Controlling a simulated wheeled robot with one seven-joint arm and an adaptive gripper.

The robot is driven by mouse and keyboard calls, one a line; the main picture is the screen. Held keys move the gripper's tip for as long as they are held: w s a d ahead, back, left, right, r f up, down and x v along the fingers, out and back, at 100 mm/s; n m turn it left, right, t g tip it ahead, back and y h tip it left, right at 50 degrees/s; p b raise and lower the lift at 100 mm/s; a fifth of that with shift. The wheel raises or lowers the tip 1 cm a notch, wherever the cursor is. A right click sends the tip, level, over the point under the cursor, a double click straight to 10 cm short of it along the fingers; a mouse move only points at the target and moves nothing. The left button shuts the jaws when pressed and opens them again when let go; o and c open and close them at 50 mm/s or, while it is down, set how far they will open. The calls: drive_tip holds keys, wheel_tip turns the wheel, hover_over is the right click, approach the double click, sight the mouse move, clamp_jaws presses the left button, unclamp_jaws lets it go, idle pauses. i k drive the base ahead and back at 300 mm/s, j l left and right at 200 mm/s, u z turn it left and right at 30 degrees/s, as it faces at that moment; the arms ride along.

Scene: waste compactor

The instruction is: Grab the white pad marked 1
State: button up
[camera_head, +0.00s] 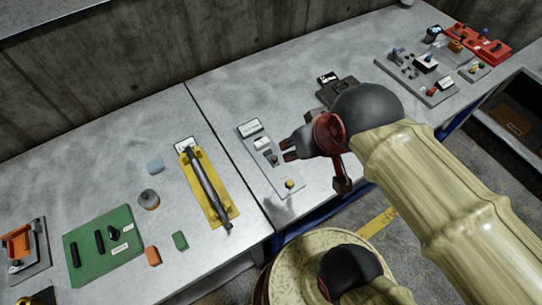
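A grey panel (276,172) lies on the right-hand table, carrying several small parts. Near its top is a small white piece (262,143), which may be the white pad; I cannot read a 1 on it. A pale label (249,128) sits just above it. My gripper (286,150) is over the panel's right edge, to the right of and slightly below the white piece. Its dark, red-marked fingertips point left and look parted, with nothing visible between them. My gripper and arm hide part of the table to the right of the panel.
A yellow holder with a dark bar (205,188) lies left of the panel, across the table seam. A green board (103,245) and small blocks lie further left. A dark device (338,89) stands behind my wrist. More panels (416,75) are at far right.

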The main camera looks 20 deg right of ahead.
sight(263, 143)
drive_tip(key=k+j+u, duration=0.25)
drive_tip(key=u, duration=0.15)
drive_tip(key=k+j+u, duration=0.25)
drive_tip(key=j+u, duration=0.15)
